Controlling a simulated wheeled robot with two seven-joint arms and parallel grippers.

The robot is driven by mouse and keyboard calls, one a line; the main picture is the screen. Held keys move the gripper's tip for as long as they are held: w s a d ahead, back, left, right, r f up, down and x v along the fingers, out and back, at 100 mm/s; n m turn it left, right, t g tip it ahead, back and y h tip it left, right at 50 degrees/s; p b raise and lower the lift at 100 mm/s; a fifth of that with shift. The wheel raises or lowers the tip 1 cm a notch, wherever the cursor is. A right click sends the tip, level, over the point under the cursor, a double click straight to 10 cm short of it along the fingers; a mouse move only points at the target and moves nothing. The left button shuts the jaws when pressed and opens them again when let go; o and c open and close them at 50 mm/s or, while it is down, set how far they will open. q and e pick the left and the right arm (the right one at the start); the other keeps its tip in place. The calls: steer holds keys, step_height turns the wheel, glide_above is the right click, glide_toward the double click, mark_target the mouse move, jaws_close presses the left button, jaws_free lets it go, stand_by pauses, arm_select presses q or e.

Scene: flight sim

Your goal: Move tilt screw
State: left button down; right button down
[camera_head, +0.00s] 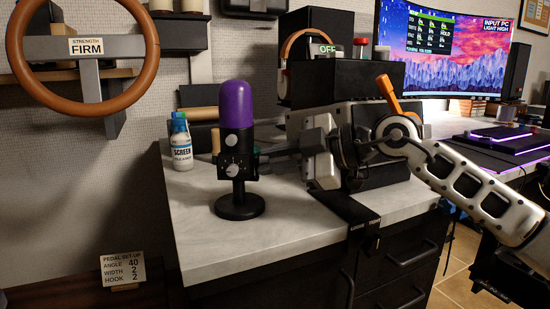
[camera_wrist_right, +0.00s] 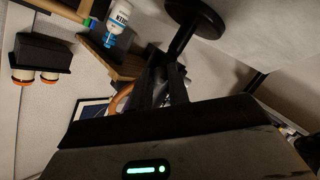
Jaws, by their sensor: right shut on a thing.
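A microphone (camera_head: 235,140) with a purple top and a black body stands upright on a round black base on the light counter. My right gripper (camera_head: 266,157) comes in from the right, with its fingertips at the microphone's right side. It is shut on the tilt screw there, which the fingers mostly hide. In the right wrist view my fingers (camera_wrist_right: 165,85) reach up towards the dark microphone stand (camera_wrist_right: 182,40). My left gripper is in neither view.
A screen cleaner bottle (camera_head: 181,145) stands at the back left of the counter (camera_head: 195,235). A black box (camera_head: 345,82) with an OFF display is behind my right arm. A steering wheel (camera_head: 88,92) hangs at the left. The counter's front left is clear.

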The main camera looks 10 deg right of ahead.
steer(key=n+t+p, duration=0.1)
steer(key=n, duration=0.1)
steer(key=shift+n, duration=0.3)
steer(key=shift+f+n+t+y+p, duration=0.1)
steer(key=shift+n+t+y+p, duration=0.35)
steer(key=shift+n, duration=0.25)
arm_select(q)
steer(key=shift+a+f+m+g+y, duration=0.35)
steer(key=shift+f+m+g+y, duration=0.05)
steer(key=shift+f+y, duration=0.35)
arm_select(e)
steer(key=shift+f+n+t, duration=0.1)
steer(key=shift+n+t, duration=0.15)
steer(key=shift+n, duration=0.15)
steer(key=c, duration=1.3)
jaws_free()
steer(key=shift+c, duration=0.2)
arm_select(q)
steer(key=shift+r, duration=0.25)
arm_select(e)
steer(key=shift+s, duration=0.1)
